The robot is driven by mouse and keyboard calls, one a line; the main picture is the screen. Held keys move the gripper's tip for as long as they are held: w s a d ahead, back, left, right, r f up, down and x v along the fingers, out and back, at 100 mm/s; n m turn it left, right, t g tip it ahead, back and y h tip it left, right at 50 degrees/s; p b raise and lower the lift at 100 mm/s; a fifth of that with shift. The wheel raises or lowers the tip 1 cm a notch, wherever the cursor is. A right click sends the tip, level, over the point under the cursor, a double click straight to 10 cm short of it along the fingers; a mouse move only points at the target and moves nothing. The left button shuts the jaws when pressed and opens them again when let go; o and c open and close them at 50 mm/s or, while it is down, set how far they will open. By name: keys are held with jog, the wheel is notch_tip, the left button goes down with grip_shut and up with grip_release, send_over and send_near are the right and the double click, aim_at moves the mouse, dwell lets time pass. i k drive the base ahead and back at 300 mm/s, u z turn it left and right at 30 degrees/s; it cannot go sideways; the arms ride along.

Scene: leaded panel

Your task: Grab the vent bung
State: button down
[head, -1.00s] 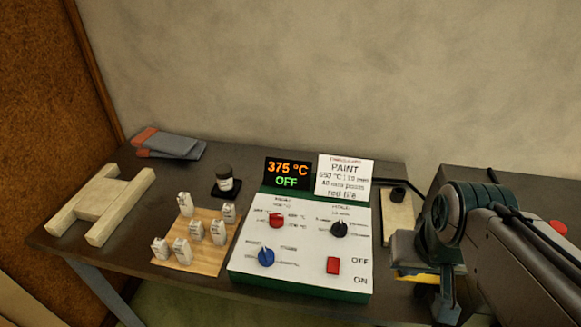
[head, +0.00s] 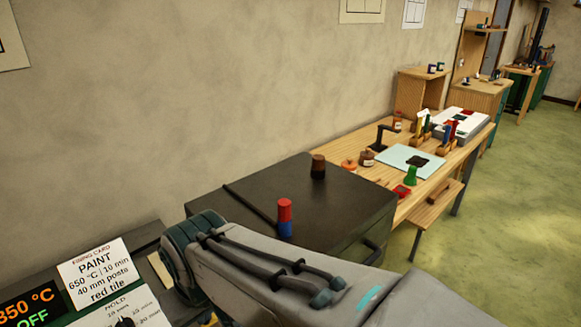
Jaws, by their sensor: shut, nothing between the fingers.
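A dark kiln-like box (head: 250,182) stands beyond my arm in the head view. On its top stand two upright pieces: a brown stopper with a dark lower part (head: 318,166) near the back right corner, and a red-over-blue cylinder (head: 285,217) nearer to me. The brown one looks most like a vent bung, but I cannot tell for certain. My grey arm crosses the lower middle of the view, in front of the box's near side. My gripper is not visible, and nothing touches either piece that I can see.
The control panel's firing card (head: 102,273) and temperature display (head: 28,305) are at the lower left. A wooden bench (head: 440,192) with jars, a pale mat (head: 408,160) and a white tray (head: 478,123) runs off to the right. Green floor (head: 530,190) is open there.

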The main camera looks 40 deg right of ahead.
aim_at(318, 161)
jog(key=z, duration=0.85)
jog(key=k, duration=0.1)
jog(key=z, duration=2.45)
jog(key=i, duration=1.9)
jog(key=u, duration=2.6)
